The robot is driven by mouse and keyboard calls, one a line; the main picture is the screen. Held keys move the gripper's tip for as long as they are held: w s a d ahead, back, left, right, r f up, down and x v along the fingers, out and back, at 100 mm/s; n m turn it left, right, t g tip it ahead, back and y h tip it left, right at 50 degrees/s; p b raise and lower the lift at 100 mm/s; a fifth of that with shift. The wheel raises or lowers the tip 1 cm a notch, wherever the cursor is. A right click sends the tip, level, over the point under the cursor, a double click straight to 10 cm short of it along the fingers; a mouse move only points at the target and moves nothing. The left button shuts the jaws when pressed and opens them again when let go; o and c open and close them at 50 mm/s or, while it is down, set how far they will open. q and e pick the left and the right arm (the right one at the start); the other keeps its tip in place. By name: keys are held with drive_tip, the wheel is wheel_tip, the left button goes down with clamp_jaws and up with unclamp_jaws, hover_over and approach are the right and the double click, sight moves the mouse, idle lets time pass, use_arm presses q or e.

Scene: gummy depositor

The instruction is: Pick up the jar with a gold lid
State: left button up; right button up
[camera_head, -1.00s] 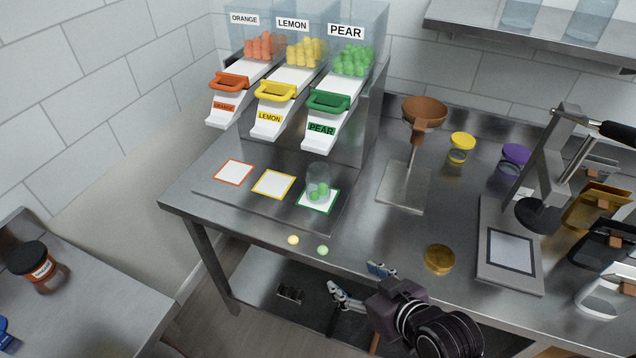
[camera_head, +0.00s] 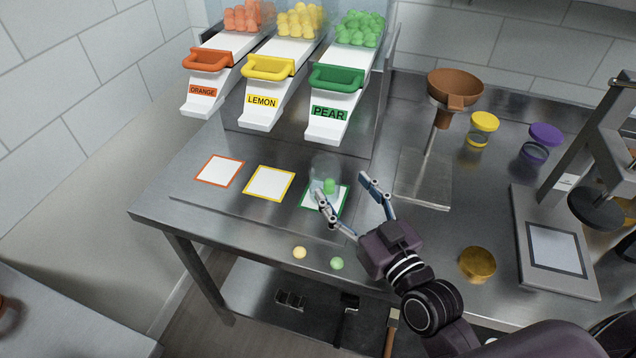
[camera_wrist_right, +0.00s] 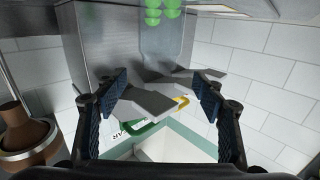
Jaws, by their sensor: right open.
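A gold lid (camera_head: 477,264) lies on the steel table, right of my right arm; I cannot make out a jar under it. A clear open jar (camera_head: 323,163) with green gummies stands on the green-edged square (camera_head: 308,203) below the PEAR chute. My right gripper (camera_head: 341,184) is open, its fingers at the near right side of this jar, one partly overlapping it in the picture; I cannot tell whether they touch. In the right wrist view the open fingers (camera_wrist_right: 162,93) have nothing clearly between them. My left gripper is out of view.
The ORANGE, LEMON and PEAR chutes (camera_head: 334,102) stand behind the squares. A brown funnel on a stand (camera_head: 455,88), yellow-lidded (camera_head: 484,121) and purple-lidded (camera_head: 545,134) jars and a press or scale (camera_head: 557,250) are to the right. Loose yellow (camera_head: 300,253) and green (camera_head: 337,263) gummies lie near the front edge.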

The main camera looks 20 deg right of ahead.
sight(332, 176)
drive_tip(key=w, duration=0.1)
drive_tip(key=w+f, duration=0.1)
drive_tip(key=shift+w+a, duration=0.25)
drive_tip(key=shift+w, duration=0.05)
drive_tip(key=shift+w+a+r+p, duration=0.15)
drive_tip(key=shift+w+p, duration=0.2)
drive_tip(key=shift+w, duration=0.25)
drive_tip(key=w, duration=0.1)
drive_tip(key=w+p, duration=0.1)
drive_tip(key=w, duration=0.2)
drive_tip(key=shift+w+a, duration=0.2)
drive_tip(key=shift+a, duration=0.15)
drive_tip(key=shift+w, duration=0.2)
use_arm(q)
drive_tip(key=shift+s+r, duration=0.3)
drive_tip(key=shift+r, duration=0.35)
use_arm(e)
drive_tip(key=shift+s, duration=0.1)
drive_tip(key=shift+c, duration=0.6)
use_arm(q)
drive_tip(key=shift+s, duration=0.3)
use_arm(e)
drive_tip(key=c, duration=0.9)
drive_tip(key=shift+c, duration=0.2)
